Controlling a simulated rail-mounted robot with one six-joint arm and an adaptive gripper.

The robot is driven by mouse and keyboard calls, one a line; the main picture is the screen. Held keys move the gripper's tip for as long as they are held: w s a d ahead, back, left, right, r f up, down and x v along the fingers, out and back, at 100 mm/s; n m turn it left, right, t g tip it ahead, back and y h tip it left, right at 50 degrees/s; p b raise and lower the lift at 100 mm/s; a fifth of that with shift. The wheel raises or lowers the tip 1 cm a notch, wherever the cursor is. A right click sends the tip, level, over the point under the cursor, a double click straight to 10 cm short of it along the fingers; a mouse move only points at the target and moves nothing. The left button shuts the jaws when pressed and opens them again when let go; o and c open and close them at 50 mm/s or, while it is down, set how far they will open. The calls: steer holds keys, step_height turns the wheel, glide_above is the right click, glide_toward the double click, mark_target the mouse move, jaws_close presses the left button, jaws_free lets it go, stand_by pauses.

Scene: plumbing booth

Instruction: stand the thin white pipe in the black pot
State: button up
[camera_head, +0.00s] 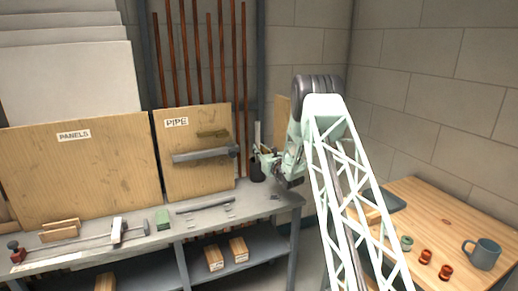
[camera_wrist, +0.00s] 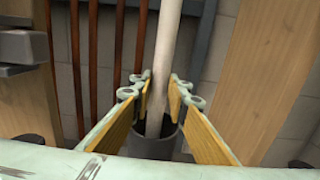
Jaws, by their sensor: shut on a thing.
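The thin white pipe (camera_wrist: 166,45) stands nearly upright, leaning slightly, between the yellow-padded fingers of my gripper (camera_wrist: 159,97) in the wrist view. My gripper is shut on it. The pipe's lower end shows inside the mouth of the black pot (camera_wrist: 152,146); whether it rests on the bottom is hidden. In the head view the pot (camera_head: 257,173) stands at the back right of the grey bench, with my gripper (camera_head: 263,157) just above it and the pipe's top (camera_head: 257,132) rising over the gripper.
Several copper pipes (camera_head: 197,60) stand against the wall behind a wooden PIPE board (camera_head: 180,135) with a grey bar (camera_head: 205,154). A clamp, a green block (camera_head: 162,219) and small parts lie on the bench (camera_head: 255,206). A wooden table (camera_head: 440,220) with a mug (camera_head: 484,254) is at right.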

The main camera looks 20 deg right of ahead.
stand_by(0.4)
steer(key=o, duration=1)
steer(key=shift+c, duration=0.2)
steer(key=shift+s, duration=0.1)
steer(key=s, duration=1.2)
steer(key=shift+a, duration=0.15)
steer(key=shift+w, duration=0.1)
stand_by(0.5)
